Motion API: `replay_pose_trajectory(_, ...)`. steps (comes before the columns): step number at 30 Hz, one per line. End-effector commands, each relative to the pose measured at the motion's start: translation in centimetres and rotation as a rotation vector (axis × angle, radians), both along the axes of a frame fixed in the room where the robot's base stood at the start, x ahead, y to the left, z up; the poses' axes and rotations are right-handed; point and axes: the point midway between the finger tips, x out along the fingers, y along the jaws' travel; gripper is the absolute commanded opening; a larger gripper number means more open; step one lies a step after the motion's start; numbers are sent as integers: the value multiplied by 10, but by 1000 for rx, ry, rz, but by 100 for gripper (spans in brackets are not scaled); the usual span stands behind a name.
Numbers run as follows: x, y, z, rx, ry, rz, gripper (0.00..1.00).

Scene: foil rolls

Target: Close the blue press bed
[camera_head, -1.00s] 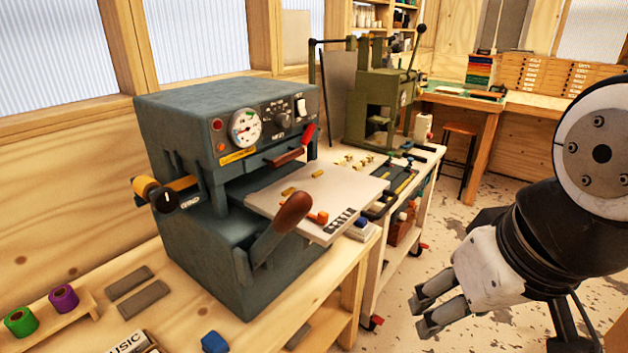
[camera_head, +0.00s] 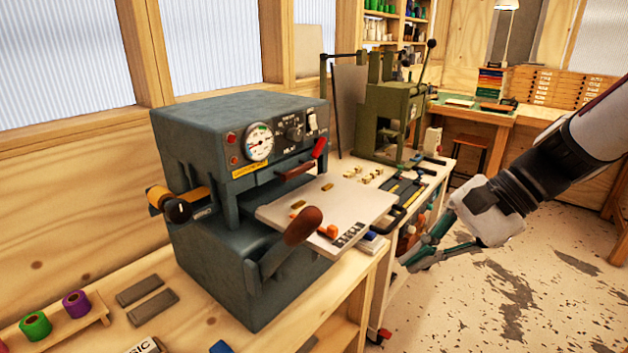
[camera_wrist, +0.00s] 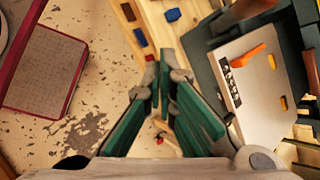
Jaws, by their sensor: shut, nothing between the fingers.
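The blue-grey press (camera_head: 245,180) stands on a wooden bench. Its pale bed plate (camera_head: 365,203) is slid out to the right, with small yellow and orange pieces lying on it. A brown-knobbed lever (camera_head: 303,226) rises in front of the bed. The bed plate also shows at the right of the wrist view (camera_wrist: 258,115). My gripper (camera_head: 408,264) is shut and empty, to the right of the bed and apart from it. In the wrist view its green-padded fingers (camera_wrist: 160,85) point toward the bench edge, left of the bed.
A white cart (camera_head: 425,185) with tools and a green press (camera_head: 390,120) stands behind the bed. Spools (camera_head: 75,303) and grey bars (camera_head: 152,306) lie on the bench at front left. The floor right of the bench is open.

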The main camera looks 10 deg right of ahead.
Motion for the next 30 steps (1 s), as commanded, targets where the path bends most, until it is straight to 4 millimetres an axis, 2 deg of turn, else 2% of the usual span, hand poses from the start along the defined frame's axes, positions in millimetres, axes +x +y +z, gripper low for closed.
replay_pose_trajectory(1, 14, -12, -3, 71, 39, -84, 0)
replay_pose_trajectory(5, 50, -45, -9, 266, 114, -293, 0)
replay_pose_trajectory(9, 85, -95, -20, 474, 175, -513, 0)
replay_pose_trajectory(15, 113, -167, -41, 719, 211, -759, 0)
replay_pose_trajectory(18, 118, -190, -48, 790, 215, -829, 0)
replay_pose_trajectory(23, 123, -203, -53, 835, 216, -871, 0)
replay_pose_trajectory(30, 142, -182, -59, 836, 218, -867, 0)
